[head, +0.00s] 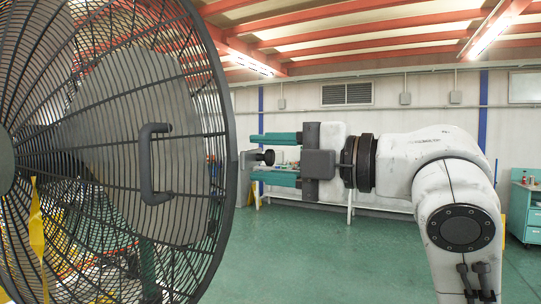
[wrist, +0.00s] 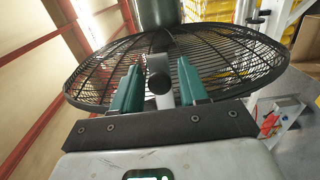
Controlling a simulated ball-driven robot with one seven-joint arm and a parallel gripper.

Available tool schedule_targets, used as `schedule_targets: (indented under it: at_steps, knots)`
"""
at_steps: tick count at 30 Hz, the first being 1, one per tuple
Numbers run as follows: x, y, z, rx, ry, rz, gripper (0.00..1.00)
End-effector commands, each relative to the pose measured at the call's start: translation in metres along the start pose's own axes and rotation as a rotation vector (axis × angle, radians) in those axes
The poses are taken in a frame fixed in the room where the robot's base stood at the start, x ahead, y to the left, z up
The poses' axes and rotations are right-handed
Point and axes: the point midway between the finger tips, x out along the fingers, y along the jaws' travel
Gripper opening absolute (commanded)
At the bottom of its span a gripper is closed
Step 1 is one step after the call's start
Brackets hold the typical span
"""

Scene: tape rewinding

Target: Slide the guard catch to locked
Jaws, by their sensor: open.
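The round black wire guard (head: 222,110) fills the left of the head view, with a dark handle (head: 147,163) on its face. The guard catch (head: 266,157) is a dark knob on a pale bracket at the guard's right rim. My gripper (head: 254,157) is open, its teal fingers pointing at the guard, one above and one below the knob. In the wrist view the catch knob (wrist: 159,83) lies between the two fingers (wrist: 158,72), with gaps on both sides. The guard (wrist: 235,55) spreads behind them. I cannot tell the catch's position.
A yellow strip (head: 37,230) hangs at the guard's left. A teal cabinet (head: 525,210) stands far right by the wall. The green floor (head: 320,255) below my arm is clear. In the wrist view, a grey surface with small items (wrist: 280,118) lies at lower right.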

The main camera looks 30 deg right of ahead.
Motion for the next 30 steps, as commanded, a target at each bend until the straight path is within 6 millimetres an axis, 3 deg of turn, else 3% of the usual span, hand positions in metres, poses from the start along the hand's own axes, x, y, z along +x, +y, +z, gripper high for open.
schedule_targets:
  at_steps: [2, 16, 30]
  knots:
    - [-0.0001, -0.0001, 0.0001, 0.0, 0.0, 0.0, 0.43]
    - [-0.0004, -0.0002, 0.0002, 0.001, 0.0, -0.001, 0.0]
    - [-0.0004, -0.0015, 0.0002, 0.001, -0.001, -0.001, 0.0]
